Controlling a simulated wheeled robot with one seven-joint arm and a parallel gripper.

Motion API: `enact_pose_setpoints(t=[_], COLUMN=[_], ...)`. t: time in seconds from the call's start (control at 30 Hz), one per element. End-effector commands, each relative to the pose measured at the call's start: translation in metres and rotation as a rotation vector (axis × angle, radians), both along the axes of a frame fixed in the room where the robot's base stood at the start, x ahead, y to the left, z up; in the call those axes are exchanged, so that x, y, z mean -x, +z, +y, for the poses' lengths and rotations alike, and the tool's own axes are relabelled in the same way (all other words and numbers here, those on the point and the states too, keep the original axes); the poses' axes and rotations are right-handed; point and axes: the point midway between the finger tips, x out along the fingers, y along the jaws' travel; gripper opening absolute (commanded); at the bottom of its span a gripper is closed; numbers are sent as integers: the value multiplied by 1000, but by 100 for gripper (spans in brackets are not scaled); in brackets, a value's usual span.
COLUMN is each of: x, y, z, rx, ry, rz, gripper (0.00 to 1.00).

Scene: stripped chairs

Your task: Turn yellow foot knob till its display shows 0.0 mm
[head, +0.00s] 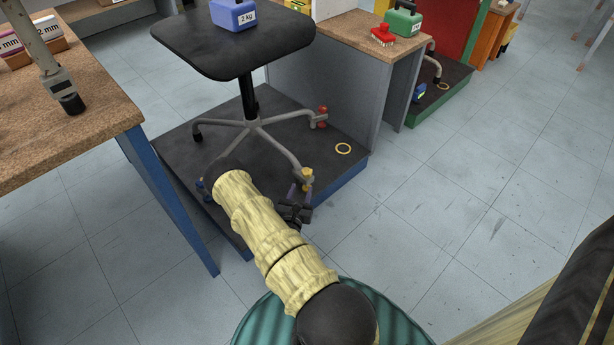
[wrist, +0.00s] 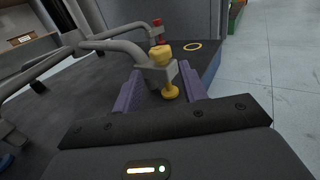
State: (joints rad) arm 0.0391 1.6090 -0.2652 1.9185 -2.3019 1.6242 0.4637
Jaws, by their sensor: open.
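The yellow foot knob (head: 307,176) is at the end of a chair leg in the head view, low over the dark platform. In the wrist view the yellow knob (wrist: 161,52) sits on top of a grey leg end, with a yellow foot (wrist: 170,93) below. My gripper (wrist: 160,82) is open, its purple fingers on either side of the leg end; I cannot tell whether they touch it. In the head view my gripper (head: 299,196) is just in front of the knob, partly hidden by my arm. No readable display shows.
The stripped chair (head: 232,42) stands on the dark platform (head: 345,168), its seat bearing a blue 2 kg weight (head: 233,14). A red knob (head: 322,112) is on another leg. A yellow ring (head: 343,148) lies on the platform. A workbench (head: 60,130) is at left; floor is clear at right.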

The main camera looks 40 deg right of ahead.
Motion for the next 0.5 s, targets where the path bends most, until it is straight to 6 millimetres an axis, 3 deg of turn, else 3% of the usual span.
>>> enact_pose_setpoints(t=[0.5], x=[-52], y=[-3], z=[-68], rx=[2], ry=[-2], rz=[-3], gripper=[42])
